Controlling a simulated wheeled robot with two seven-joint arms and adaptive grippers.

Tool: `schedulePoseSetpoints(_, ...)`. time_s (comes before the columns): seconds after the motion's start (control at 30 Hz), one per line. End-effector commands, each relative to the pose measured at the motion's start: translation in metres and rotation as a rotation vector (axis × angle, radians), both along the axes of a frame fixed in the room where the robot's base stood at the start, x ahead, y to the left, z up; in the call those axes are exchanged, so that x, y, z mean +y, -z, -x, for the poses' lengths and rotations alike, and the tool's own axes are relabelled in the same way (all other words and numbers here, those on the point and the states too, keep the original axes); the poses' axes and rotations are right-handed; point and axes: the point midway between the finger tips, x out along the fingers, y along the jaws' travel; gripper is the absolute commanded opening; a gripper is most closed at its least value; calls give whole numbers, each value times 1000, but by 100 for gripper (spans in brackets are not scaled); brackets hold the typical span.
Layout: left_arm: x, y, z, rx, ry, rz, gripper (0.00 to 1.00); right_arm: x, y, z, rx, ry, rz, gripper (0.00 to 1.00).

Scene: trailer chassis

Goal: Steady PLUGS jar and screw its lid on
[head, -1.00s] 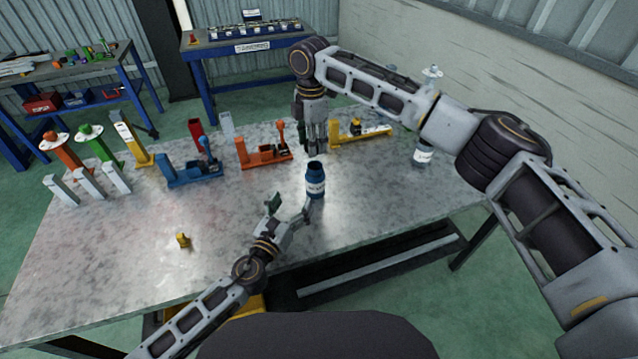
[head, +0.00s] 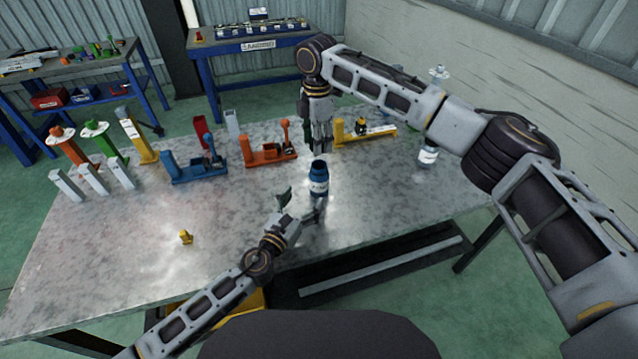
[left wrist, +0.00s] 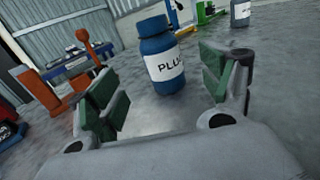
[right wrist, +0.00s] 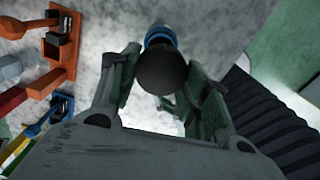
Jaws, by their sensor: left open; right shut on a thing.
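The blue PLUGS jar (head: 319,182) stands upright on the grey table, its dark mouth showing at the top. In the left wrist view the jar (left wrist: 162,68) stands ahead, beyond my left fingertips, with part of its white label readable. My left gripper (head: 302,204) is open and empty, low on the near side of the jar. My right gripper (head: 319,146) points down above the jar. In the right wrist view it is shut on a dark round lid (right wrist: 162,72), with the blue jar partly hidden behind it. The lid is hard to see in the head view.
A white-labelled jar (head: 427,155) stands at the right. A small yellow piece (head: 185,237) lies at the front left. The table around it is clear.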

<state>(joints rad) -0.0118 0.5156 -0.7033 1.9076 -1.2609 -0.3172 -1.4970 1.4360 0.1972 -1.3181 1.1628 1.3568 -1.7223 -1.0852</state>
Motion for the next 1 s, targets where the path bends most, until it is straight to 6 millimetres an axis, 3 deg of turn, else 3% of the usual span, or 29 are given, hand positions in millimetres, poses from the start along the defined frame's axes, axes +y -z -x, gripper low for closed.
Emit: schedulePoseSetpoints(1.0, -41, 0, -85, -1, 0, 0, 80, 0, 0, 0, 0, 0, 0, 37)
